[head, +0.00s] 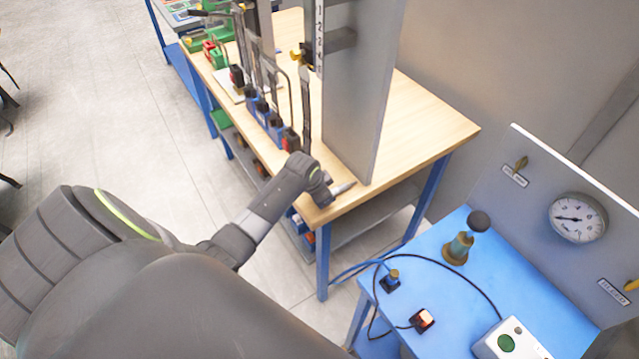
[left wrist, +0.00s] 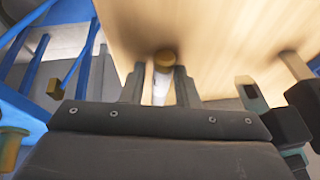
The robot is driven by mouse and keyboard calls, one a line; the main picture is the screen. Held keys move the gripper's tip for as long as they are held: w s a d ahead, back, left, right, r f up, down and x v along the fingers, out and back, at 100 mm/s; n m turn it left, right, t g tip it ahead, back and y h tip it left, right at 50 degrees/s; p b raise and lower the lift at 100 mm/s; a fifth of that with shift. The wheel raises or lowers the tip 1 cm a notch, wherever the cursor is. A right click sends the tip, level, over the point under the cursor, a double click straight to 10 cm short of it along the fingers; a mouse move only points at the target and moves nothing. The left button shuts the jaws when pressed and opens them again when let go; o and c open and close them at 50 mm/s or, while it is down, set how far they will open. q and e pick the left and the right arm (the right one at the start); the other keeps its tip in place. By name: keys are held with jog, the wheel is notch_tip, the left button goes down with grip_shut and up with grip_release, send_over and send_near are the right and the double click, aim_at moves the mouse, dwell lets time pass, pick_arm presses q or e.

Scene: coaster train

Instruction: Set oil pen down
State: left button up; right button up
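The oil pen (left wrist: 161,85) shows in the left wrist view, with a pale body and a brown-gold end. It lies between the two fingers of my left gripper (left wrist: 161,80), with a narrow gap showing beside it, so the fingers look open around it. In the head view my left gripper (head: 329,190) is low at the near corner of the wooden bench (head: 415,125). A light pointed shape there looks like the pen (head: 344,188), at the bench top; contact with the wood is hard to tell. My right gripper is in neither view.
A tall grey panel (head: 360,90) stands on the bench just behind the gripper. Several hand pumps or tools line the bench's left edge. A blue table (head: 460,305) with a gauge (head: 578,218), cables and a brass fitting (head: 458,248) stands at the right.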

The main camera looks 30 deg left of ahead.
pick_arm(q)
jog(key=b+v, duration=0.1)
jog(key=v, duration=1.1)
